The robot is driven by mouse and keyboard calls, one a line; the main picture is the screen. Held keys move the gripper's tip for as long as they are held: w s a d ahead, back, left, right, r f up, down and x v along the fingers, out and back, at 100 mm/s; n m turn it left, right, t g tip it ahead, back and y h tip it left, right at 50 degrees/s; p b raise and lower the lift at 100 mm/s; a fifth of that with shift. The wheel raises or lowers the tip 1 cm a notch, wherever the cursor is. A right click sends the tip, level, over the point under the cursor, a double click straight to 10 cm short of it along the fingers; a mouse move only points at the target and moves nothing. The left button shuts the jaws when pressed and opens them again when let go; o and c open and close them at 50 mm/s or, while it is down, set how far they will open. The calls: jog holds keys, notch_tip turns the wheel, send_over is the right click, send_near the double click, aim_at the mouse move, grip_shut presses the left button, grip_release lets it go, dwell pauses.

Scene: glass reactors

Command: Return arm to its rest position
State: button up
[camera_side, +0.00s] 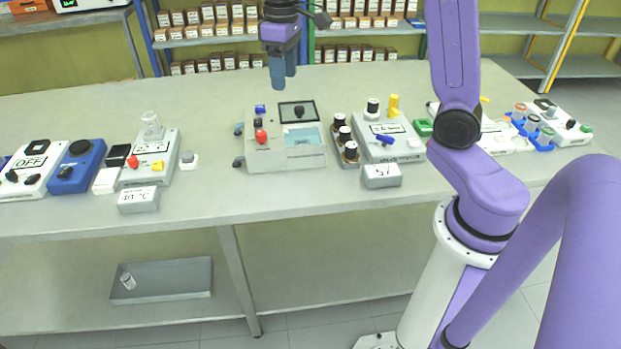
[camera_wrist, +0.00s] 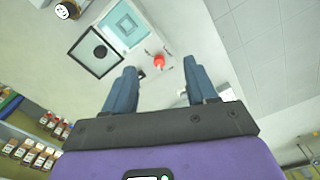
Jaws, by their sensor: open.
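My gripper (camera_side: 283,72) hangs above the back part of the table, behind the grey machine in the middle, with its blue-grey fingers pointing down. In the wrist view my gripper (camera_wrist: 162,92) shows two fingers spread apart with nothing between them. The grey machine (camera_side: 285,157) has a red knob (camera_side: 261,136), a dark-framed square with a black knob, and a light blue panel. In the wrist view the red knob (camera_wrist: 159,62) lies beyond the fingertips. My gripper touches nothing that I can see.
The table (camera_side: 210,210) carries several devices: an OFF box (camera_side: 30,161), a blue box (camera_side: 77,166), a station with a glass vessel (camera_side: 152,126), black-capped bottles (camera_side: 345,140) and a vial rack (camera_side: 530,130). Shelves of boxes (camera_side: 205,32) stand behind. A tray (camera_side: 160,280) lies below.

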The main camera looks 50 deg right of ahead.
jog(key=s+a+f+n, duration=0.1)
jog(key=s+a+n, duration=0.1)
jog(key=s+a, duration=0.35)
jog(key=s+a+f+n, duration=0.2)
jog(key=s, duration=0.7)
jog(key=s+f+n, duration=0.2)
jog(key=s, duration=0.5)
jog(key=s+d+f+n, duration=0.1)
jog(key=s+f+n, duration=0.1)
jog(key=s, duration=0.5)
jog(key=shift+s+d+n, duration=0.15)
jog(key=shift+s+n, duration=0.25)
